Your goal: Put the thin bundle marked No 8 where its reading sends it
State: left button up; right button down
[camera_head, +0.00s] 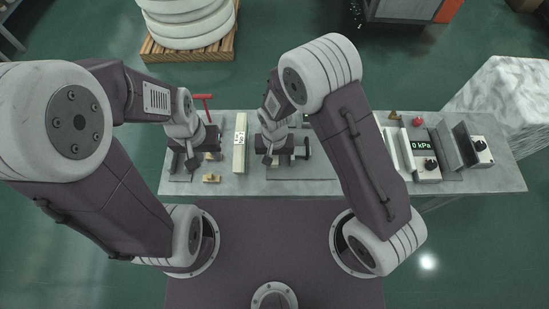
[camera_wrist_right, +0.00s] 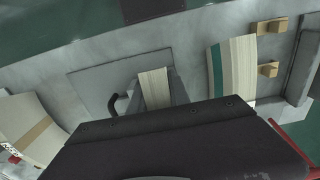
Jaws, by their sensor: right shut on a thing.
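The right gripper (camera_head: 270,158) is shut on a thin pale bundle (camera_wrist_right: 154,88), whose layered end shows between grey sides in the right wrist view. It is over a grey plate (camera_wrist_right: 95,80) at the middle of the bench. No mark No 8 is readable on it. The left gripper (camera_head: 192,160) hangs over the bench's left end; I cannot tell whether its jaws are open. A gauge (camera_head: 426,160) right of the middle shows 0 kPa.
A cream bundle (camera_head: 239,158) with a printed label lies between the grippers; a teal-edged bundle (camera_wrist_right: 232,70) shows in the wrist view. Small wooden blocks (camera_head: 211,178) sit left. A red handle (camera_head: 203,97) stands at the back. Upright grey plates (camera_head: 465,145) stand right.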

jog(key=shift+r+p, duration=2.85)
jog(key=shift+r, duration=0.75)
